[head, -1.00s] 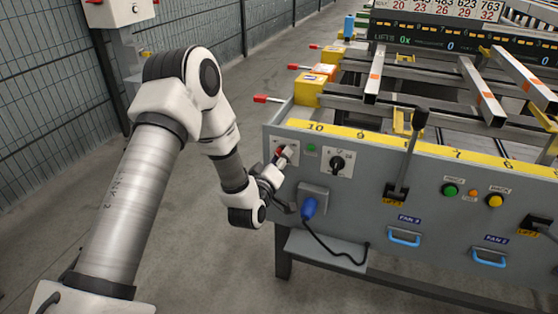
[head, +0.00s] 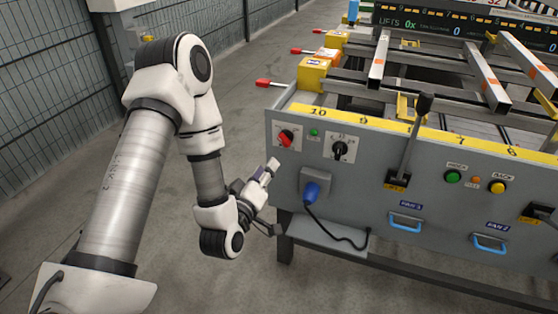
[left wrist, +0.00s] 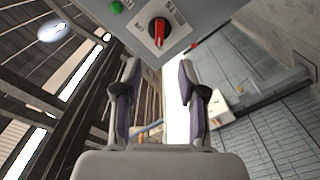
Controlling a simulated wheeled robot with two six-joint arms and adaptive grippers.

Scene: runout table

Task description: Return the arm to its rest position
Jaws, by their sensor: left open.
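My left arm comes in from the left in the head view and bends down toward the panel's left end. My left gripper (head: 271,198) is in front of the lower left corner of the grey control panel (head: 370,195), apart from the red knob (head: 286,138). In the left wrist view the left gripper (left wrist: 158,85) is open with nothing between its fingers. The red knob (left wrist: 159,31) on its white plate shows beyond the fingertips there. My right gripper is not in view.
The panel also carries a black knob (head: 340,149), a blue plug (head: 311,192) with a cable, a black lever (head: 410,145), and green and yellow buttons. A wire mesh fence (head: 50,110) stands at the left. Bare floor lies between the fence and the table.

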